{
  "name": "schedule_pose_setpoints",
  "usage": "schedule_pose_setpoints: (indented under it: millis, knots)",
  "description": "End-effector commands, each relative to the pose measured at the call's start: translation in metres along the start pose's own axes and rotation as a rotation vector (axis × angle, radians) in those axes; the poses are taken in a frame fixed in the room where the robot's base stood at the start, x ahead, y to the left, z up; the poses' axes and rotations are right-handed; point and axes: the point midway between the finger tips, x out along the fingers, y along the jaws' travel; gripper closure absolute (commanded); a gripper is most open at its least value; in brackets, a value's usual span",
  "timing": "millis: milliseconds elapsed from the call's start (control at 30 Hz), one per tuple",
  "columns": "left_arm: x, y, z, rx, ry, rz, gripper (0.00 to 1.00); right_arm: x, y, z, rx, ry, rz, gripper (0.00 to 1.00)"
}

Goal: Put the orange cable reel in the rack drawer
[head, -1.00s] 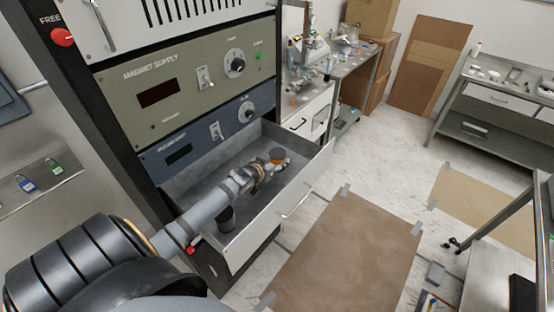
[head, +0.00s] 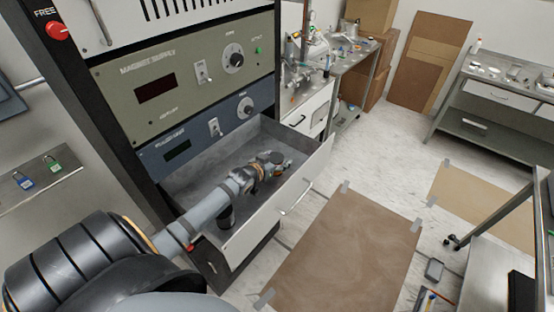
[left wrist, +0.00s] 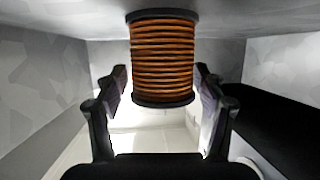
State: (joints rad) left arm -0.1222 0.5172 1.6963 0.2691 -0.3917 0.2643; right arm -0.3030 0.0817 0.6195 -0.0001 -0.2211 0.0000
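The orange cable reel (left wrist: 162,58) has dark end flanges and is wound with orange cable. In the left wrist view it is between the fingers of my left gripper (left wrist: 162,82), with narrow gaps at its sides. One flange appears to be against the drawer's grey floor. In the head view my left gripper (head: 284,163) is inside the open rack drawer (head: 245,240), toward its right end, and mostly hides the reel. The drawer has grey inner walls and a white front with a handle. My right gripper is not in view.
Instrument panels (head: 180,80) rise behind the drawer. A brown mat (head: 345,255) lies on the floor to the right. A side bench (head: 345,75) stands behind, and another table (head: 500,105) at the far right.

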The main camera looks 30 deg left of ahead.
Motion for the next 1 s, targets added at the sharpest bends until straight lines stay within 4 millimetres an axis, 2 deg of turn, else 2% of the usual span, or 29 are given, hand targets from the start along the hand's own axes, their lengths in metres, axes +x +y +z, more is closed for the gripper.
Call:
schedule_pose_setpoints:
  millis: [267, 367, 500, 700, 833, 1000]
  knots:
    - [-0.001, 0.000, -0.002, 0.001, 0.000, 0.000, 0.28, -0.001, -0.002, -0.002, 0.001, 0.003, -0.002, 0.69]
    - [-0.005, 0.000, -0.012, 0.003, 0.001, 0.000, 0.28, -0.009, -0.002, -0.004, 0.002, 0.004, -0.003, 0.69]
    - [-0.031, 0.000, -0.010, 0.011, -0.005, 0.001, 0.28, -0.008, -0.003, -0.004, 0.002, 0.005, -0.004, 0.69]
    - [-0.065, -0.001, -0.013, 0.008, -0.004, -0.001, 0.28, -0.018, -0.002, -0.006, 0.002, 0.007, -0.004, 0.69]
    - [-0.076, -0.001, -0.012, 0.005, -0.002, 0.000, 0.28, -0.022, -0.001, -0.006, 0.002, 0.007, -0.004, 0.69]
    - [-0.080, 0.000, -0.011, 0.001, 0.000, 0.001, 0.28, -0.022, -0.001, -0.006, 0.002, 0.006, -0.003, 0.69]
